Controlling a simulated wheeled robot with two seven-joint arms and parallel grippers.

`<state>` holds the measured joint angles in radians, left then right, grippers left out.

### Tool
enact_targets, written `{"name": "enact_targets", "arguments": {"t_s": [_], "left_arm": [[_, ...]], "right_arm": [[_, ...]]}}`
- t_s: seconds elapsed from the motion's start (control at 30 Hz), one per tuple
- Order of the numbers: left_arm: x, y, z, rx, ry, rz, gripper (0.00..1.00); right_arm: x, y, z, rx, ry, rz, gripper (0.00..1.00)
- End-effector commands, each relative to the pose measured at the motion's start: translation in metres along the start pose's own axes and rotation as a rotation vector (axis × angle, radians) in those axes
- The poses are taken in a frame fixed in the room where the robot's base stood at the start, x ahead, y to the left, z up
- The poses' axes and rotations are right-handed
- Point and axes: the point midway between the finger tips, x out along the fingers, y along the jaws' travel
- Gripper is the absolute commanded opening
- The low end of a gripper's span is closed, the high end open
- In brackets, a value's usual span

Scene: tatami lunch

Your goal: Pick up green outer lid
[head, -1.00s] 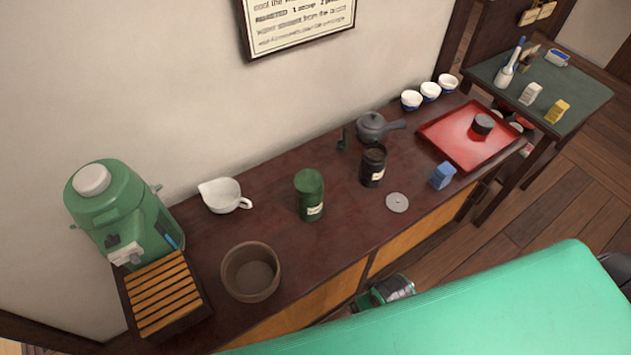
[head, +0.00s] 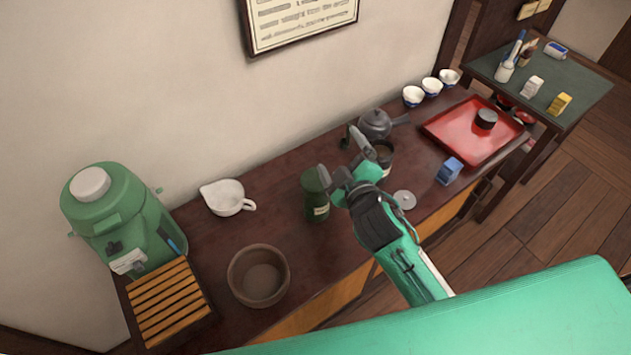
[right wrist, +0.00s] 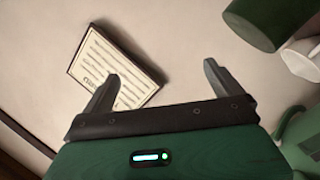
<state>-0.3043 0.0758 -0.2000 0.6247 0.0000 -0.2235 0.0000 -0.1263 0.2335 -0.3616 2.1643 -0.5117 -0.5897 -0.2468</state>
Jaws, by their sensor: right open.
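The green canister (head: 317,207) stands upright on the dark wooden counter, with its green outer lid (head: 312,182) on top. In the right wrist view the canister (right wrist: 268,18) shows at the upper right, outside the space between the fingers. My right gripper (head: 343,158) is open and empty, just right of the canister's top in the head view. One finger overlaps the canister's edge there; I cannot tell whether they touch. Both spread fingers also show in the right wrist view (right wrist: 160,85). My left gripper is not in view.
A dark open canister (head: 386,160) stands partly hidden behind my gripper, with a grey disc (head: 404,200) nearby. A teapot (head: 375,124), white pitcher (head: 224,197), brown bowl (head: 258,276), blue box (head: 449,170) and red tray (head: 455,138) share the counter.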

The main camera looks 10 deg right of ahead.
Motion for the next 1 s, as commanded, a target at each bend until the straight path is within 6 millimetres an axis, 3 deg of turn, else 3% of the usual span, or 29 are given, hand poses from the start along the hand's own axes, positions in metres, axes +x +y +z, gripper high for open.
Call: {"name": "enact_targets", "arguments": {"t_s": [0.1, 0.23, 0.4, 0.5, 0.63, 0.77, 0.9, 1.0], "left_arm": [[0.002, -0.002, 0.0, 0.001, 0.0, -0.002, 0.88], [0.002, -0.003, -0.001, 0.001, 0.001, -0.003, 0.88], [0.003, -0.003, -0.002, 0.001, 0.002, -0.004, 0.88], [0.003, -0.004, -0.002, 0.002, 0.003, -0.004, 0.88], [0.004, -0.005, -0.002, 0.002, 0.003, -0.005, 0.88], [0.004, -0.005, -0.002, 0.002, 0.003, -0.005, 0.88], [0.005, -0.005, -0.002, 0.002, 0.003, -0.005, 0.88], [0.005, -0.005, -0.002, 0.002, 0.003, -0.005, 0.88]], "right_arm": [[0.018, 0.027, -0.066, -0.214, 0.258, 0.13, 0.96], [0.019, 0.038, -0.137, -0.472, 0.542, 0.264, 0.96], [0.004, 0.025, -0.208, -0.825, 0.903, 0.41, 0.96], [-0.008, 0.007, -0.233, -1.043, 1.112, 0.477, 0.96], [-0.021, -0.025, -0.245, -1.332, 1.382, 0.533, 0.96], [-0.025, -0.055, -0.232, -1.627, 1.649, 0.544, 0.96], [-0.017, -0.075, -0.194, -1.939, 1.932, 0.477, 0.96], [-0.004, -0.075, -0.156, -2.151, 2.128, 0.363, 0.96]]}}
